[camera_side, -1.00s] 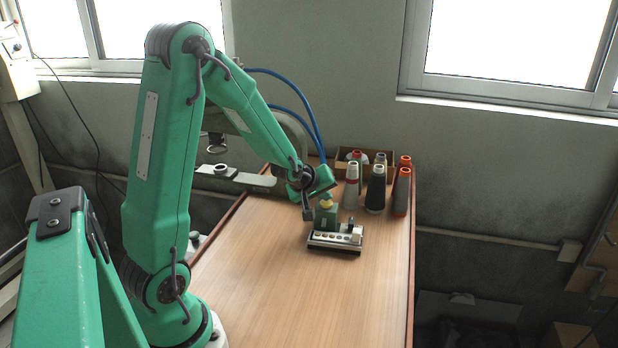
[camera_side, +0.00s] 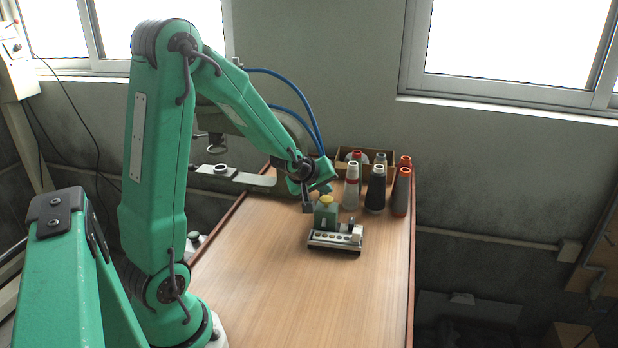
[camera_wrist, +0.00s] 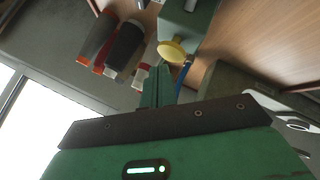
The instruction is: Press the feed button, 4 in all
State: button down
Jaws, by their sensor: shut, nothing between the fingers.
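The yellow feed button (camera_side: 327,199) tops a small green box (camera_side: 326,216) that stands on a low base (camera_side: 335,248) on the table. In the wrist view the round yellow button (camera_wrist: 172,49) sticks out from the green box (camera_wrist: 190,22). My gripper (camera_side: 323,190) is just above and behind the button in the side view, and a gap seems to show between them. In the wrist view my gripper (camera_wrist: 157,73) shows its narrow green fingers closed together, empty, with tips close beside the button. The exact distance is hard to tell.
The base carries a pale strip with several round marks and a white block (camera_side: 356,232). Thread cones (camera_side: 376,190) stand right of the box, before a cardboard box (camera_side: 386,156). A grey metal arm (camera_side: 240,177) lies at the left edge. The front tabletop (camera_side: 320,300) is clear.

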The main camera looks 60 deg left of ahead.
aim_at(324, 199)
jog(key=shift+r, duration=0.3)
jog(key=shift+r, duration=2.4)
dwell(1.2)
notch_tip(324, 199, up, 4)
jog(key=shift+f, duration=0.1)
jog(key=shift+f, duration=0.15)
dwell(0.5)
jog(key=shift+f, duration=4.25)
